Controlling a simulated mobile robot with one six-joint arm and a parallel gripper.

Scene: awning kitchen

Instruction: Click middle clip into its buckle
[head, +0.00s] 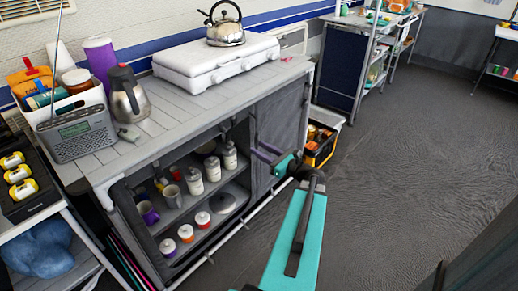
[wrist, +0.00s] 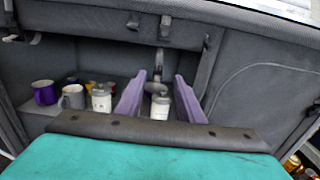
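My gripper (wrist: 160,76) is open, its two purple fingers apart and pointing into the grey fabric cabinet front (wrist: 90,20). In the head view my gripper (head: 264,167) is at the right part of the cabinet front; the clip is too small to make out there.
White jars (wrist: 102,99), a grey mug (wrist: 72,97) and a purple mug (wrist: 44,92) stand on the shelf behind. Another strap (wrist: 205,72) hangs to the right. A kettle (head: 225,27), white stove (head: 215,62) and radio (head: 77,134) are on top. Floor (head: 400,150) is clear at right.

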